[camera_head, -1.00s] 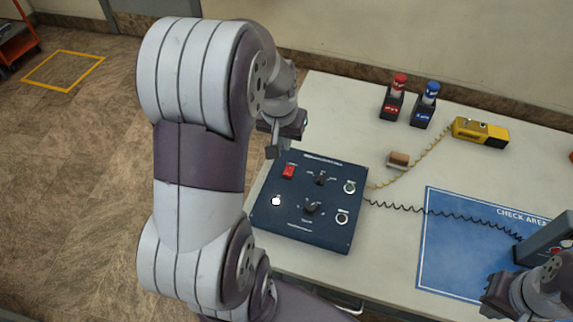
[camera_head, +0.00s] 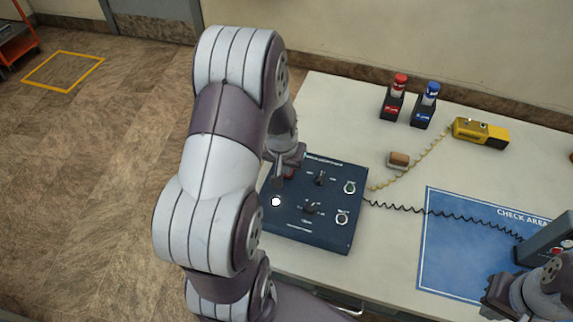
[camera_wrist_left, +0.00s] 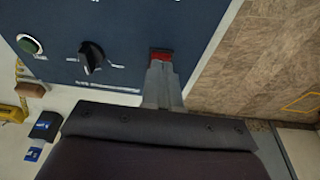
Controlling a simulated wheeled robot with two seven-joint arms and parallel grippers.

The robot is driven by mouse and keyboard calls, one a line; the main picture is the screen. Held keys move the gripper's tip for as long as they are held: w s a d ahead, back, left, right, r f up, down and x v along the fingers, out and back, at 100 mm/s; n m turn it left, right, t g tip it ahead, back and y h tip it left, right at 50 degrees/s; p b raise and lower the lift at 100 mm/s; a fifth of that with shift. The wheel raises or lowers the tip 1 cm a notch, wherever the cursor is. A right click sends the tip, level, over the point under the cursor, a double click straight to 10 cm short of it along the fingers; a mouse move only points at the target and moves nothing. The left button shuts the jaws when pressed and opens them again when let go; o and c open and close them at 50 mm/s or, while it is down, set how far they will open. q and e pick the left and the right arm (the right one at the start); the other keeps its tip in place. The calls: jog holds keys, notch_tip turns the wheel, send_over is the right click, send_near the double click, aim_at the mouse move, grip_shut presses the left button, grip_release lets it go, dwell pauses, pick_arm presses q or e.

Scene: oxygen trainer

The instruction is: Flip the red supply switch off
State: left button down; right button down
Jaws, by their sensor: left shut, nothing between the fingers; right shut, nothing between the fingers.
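The red supply switch (camera_wrist_left: 161,55) shows at the tip of my left gripper in the left wrist view, partly covered by the fingers. In the head view the switch is mostly hidden behind my left gripper (camera_head: 279,178). That gripper is shut, with its fingertips over or touching the switch; I cannot tell which. The switch sits on the dark blue panel (camera_head: 328,235), which also shows in the left wrist view (camera_wrist_left: 130,25). My right gripper (camera_head: 492,296) is shut and empty at the lower right, beside a grey device.
The panel carries black knobs (camera_head: 320,178), round buttons (camera_head: 342,218) and a white lamp (camera_head: 276,202). Red (camera_head: 392,105) and blue (camera_head: 424,107) bottles, a yellow device (camera_head: 480,132) and a brown block (camera_head: 398,160) stand behind. A blue mat (camera_head: 455,240) lies to the right.

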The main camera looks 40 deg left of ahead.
pick_arm(q)
jog(key=shift+s+d+f+b, duration=0.1)
jog(key=shift+s+f+b, duration=0.2)
jog(key=shift+f, duration=0.25)
jog(key=shift+w+r+p, duration=0.3)
jog(key=shift+w, duration=0.05)
jog(key=shift+w+a, duration=0.25)
jog(key=shift+w, duration=0.2)
pick_arm(e)
jog(key=shift+r, duration=0.15)
pick_arm(q)
jog(key=shift+r, duration=0.1)
